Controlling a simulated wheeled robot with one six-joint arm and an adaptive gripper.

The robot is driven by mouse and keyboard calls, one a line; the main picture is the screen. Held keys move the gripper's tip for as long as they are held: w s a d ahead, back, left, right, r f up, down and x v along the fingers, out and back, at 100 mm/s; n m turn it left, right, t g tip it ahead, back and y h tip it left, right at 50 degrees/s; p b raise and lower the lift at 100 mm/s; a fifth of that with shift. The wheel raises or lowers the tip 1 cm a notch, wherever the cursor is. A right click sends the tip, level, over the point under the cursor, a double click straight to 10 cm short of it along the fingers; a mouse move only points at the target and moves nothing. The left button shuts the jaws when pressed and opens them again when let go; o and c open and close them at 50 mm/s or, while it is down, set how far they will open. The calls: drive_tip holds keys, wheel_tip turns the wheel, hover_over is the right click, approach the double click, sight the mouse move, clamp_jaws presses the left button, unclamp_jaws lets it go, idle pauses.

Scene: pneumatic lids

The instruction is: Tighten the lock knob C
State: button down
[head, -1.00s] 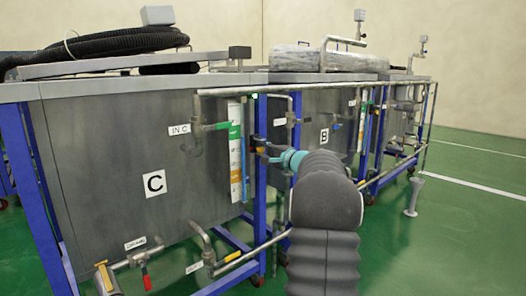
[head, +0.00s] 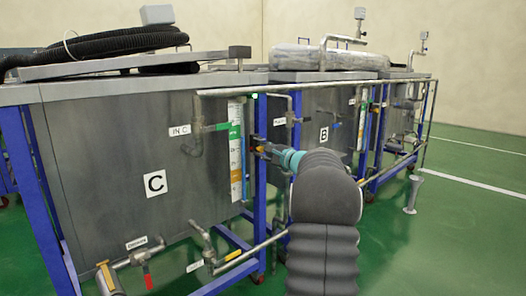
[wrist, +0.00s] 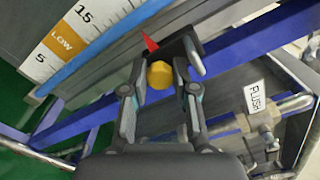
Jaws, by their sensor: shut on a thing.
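The yellow lock knob C (wrist: 160,75) sits between the fingers of my gripper (wrist: 161,84) in the wrist view. My gripper is shut on it, with one finger on each side. A red pointed piece (wrist: 151,44) shows just beyond the knob. In the head view my gripper (head: 262,147) is at the blue post beside tank C (head: 110,140), right of its level gauge (head: 235,150). The knob is mostly hidden there by the gripper.
A gauge strip (wrist: 62,45) with a LOW mark lies at the upper left of the wrist view. A pipe with a FLUSH label (wrist: 257,96) is on the right. Tank B (head: 310,125) and railings (head: 400,160) stand beyond. Green floor is open at right.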

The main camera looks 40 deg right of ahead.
drive_tip(key=c, duration=0.9)
unclamp_jaws()
drive_tip(key=s, duration=0.8)
drive_tip(key=shift+d, duration=0.3)
drive_tip(key=shift+f, duration=0.1)
